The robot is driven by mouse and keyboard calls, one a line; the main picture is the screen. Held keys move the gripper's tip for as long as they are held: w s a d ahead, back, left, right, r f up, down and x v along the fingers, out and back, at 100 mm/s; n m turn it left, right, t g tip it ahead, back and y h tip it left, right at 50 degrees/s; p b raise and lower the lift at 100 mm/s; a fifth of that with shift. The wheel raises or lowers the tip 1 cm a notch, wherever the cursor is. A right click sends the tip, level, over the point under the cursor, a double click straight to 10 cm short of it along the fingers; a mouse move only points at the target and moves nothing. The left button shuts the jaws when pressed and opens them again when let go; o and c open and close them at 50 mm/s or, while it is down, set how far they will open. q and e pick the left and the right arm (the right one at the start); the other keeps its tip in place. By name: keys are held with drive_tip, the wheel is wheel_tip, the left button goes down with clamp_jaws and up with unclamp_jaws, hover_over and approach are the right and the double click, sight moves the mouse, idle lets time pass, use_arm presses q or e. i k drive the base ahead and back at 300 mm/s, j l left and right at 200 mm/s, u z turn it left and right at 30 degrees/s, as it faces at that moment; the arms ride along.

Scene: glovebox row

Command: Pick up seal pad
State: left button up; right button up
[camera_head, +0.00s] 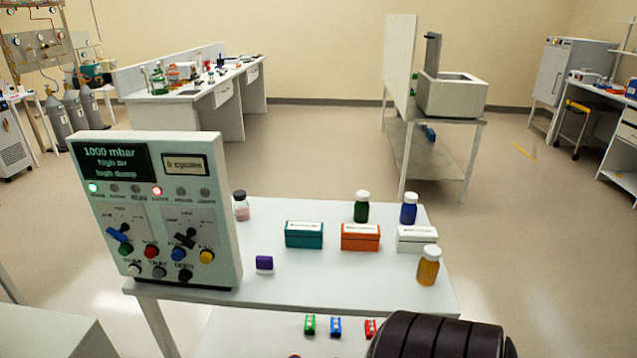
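No object in view is clearly labelled as the seal pad. A small purple block with a pale lower edge (264,264) lies on the white table (330,289), right of the control panel; I cannot tell whether it is the seal pad. Small green (310,325), blue (336,326) and red (370,328) items sit lower down, below the table's front edge. Neither of my grippers is in view.
The control panel (158,262) stands at the table's left. Teal (304,236), orange (360,238) and white (416,239) boxes and several capped bottles, one amber (428,268), stand on the table. A black ribbed shape (440,338) covers the bottom right.

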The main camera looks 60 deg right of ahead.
sight(264, 264)
drive_tip(key=z, duration=1.55)
